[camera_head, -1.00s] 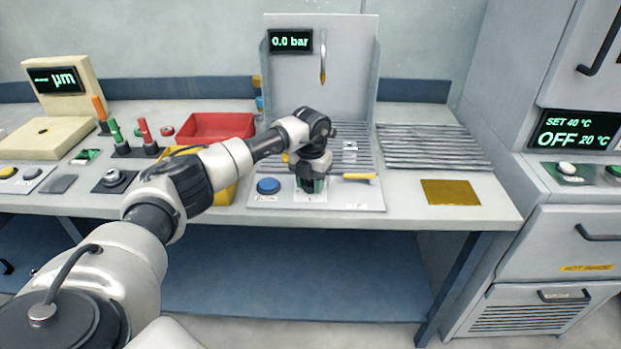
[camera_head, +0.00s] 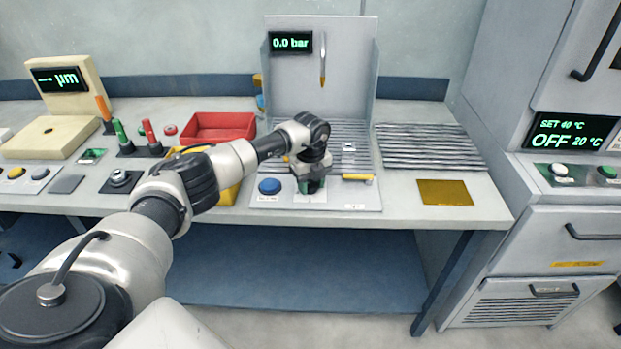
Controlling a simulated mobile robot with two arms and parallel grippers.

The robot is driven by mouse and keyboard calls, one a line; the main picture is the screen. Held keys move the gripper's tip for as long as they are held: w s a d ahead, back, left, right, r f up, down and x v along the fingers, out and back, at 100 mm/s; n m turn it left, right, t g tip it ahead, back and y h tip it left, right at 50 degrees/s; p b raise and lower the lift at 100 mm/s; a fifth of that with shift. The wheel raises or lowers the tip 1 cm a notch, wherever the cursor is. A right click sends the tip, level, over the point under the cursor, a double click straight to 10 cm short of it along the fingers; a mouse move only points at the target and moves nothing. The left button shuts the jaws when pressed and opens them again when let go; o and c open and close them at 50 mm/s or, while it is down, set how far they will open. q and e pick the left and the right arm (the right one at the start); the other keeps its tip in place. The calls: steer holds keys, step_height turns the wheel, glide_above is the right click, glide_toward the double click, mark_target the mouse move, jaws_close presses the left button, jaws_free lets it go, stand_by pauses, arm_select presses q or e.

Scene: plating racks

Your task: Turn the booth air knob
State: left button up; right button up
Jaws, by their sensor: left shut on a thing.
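The spray booth (camera_head: 350,75) stands at the back of the bench, its display (camera_head: 291,42) reading 0.0 bar. My left gripper (camera_head: 310,187) points down at the booth's front panel (camera_head: 340,203), between a blue button (camera_head: 269,186) and a yellow handle (camera_head: 357,177). It is shut on the booth air knob, which is mostly hidden under the gripper. I cannot see how far the knob is turned. My right gripper is not in view.
A red bin (camera_head: 218,126) and a yellow bin (camera_head: 228,193) stand left of the booth. A slatted rack (camera_head: 430,148) and a gold plate (camera_head: 444,192) lie to the right. An oven with an OFF display (camera_head: 570,132) stands at the far right.

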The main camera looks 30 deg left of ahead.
mark_target(311, 183)
arm_select(q)
steer(key=n+p, duration=0.3)
steer(key=n, duration=0.2)
steer(key=shift+r+n, duration=0.1)
steer(key=shift+n, duration=0.2)
stand_by(0.5)
steer(key=o, duration=0.9)
step_height(311, 183, up, 11)
steer(key=shift+f+b, duration=0.15)
steer(key=shift+b, duration=0.7)
